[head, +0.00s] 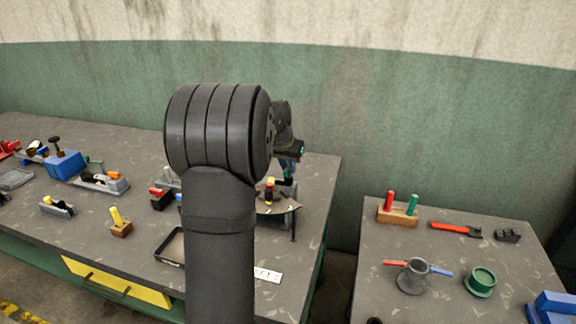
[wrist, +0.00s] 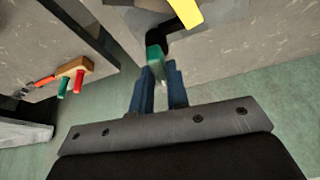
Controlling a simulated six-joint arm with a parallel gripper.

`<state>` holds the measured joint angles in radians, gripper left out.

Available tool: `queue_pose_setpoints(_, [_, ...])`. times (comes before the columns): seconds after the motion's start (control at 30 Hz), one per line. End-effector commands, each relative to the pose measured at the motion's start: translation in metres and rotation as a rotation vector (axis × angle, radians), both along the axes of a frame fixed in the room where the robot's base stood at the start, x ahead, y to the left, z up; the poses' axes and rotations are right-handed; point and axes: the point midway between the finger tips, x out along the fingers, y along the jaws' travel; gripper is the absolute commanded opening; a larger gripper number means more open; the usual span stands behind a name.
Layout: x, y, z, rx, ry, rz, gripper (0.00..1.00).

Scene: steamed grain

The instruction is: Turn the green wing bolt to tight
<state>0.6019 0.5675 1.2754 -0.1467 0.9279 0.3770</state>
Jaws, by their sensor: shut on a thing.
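The green wing bolt (wrist: 155,57) shows in the wrist view at the upper middle, next to a dark curved part. My gripper (wrist: 160,75) has blue fingers on either side of it, shut on the green wing bolt. In the head view my gripper (head: 287,168) is at the right end of the large table, partly behind my own arm. The wing bolt cannot be made out there. How tight it is cannot be told.
A yellow part (wrist: 186,10) is close beyond the bolt. A stand with a round plate (head: 282,207) is just below my gripper. An empty black tray (head: 169,261) lies to the left. A side table (head: 450,251) holds a wooden block with red and green handles (head: 398,217).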

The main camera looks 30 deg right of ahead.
Motion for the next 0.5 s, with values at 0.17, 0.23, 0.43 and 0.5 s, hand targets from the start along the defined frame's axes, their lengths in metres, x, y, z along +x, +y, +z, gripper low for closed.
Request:
queue_pose_setpoints(0.17, [0.0014,0.0013,0.0004,-0.001,0.001,-0.141,0.0])
queue_pose_setpoints(0.23, [0.0018,0.0013,0.0001,0.0,0.001,-0.207,0.0])
queue_pose_setpoints(0.43, [0.0029,0.0018,-0.0002,-0.001,0.002,-0.397,0.0])
queue_pose_setpoints(0.5, [0.0034,0.0016,0.0001,-0.001,0.001,-0.463,0.0])
